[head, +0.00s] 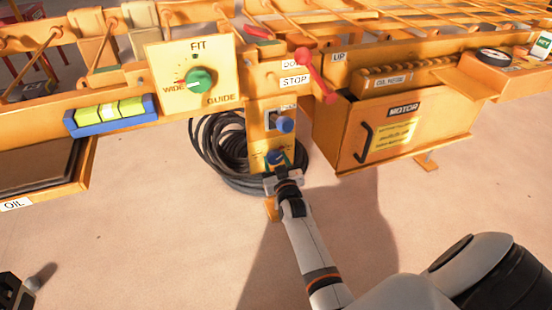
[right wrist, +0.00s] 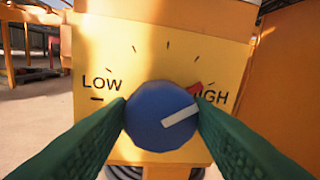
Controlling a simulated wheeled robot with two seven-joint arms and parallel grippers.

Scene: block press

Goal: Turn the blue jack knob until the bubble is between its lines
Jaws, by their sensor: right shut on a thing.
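The blue jack knob (right wrist: 160,117) sits on a yellow LOW–HIGH dial plate in the right wrist view. Its white pointer slants up right toward HIGH, near a red mark. My right gripper (right wrist: 162,108) has its green fingers shut on the knob's two sides. In the head view the same knob (head: 275,156) is low on the orange post, with my right gripper (head: 277,165) at it. The bubble level (head: 112,115), a yellow-green vial in a blue holder, is on the beam at left.
A red lever (head: 316,76) stands by the STOP label. The green GUIDE knob (head: 199,79) is upper left. A coiled black hose (head: 215,150) hangs behind the post. The orange motor box (head: 345,120) is at right.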

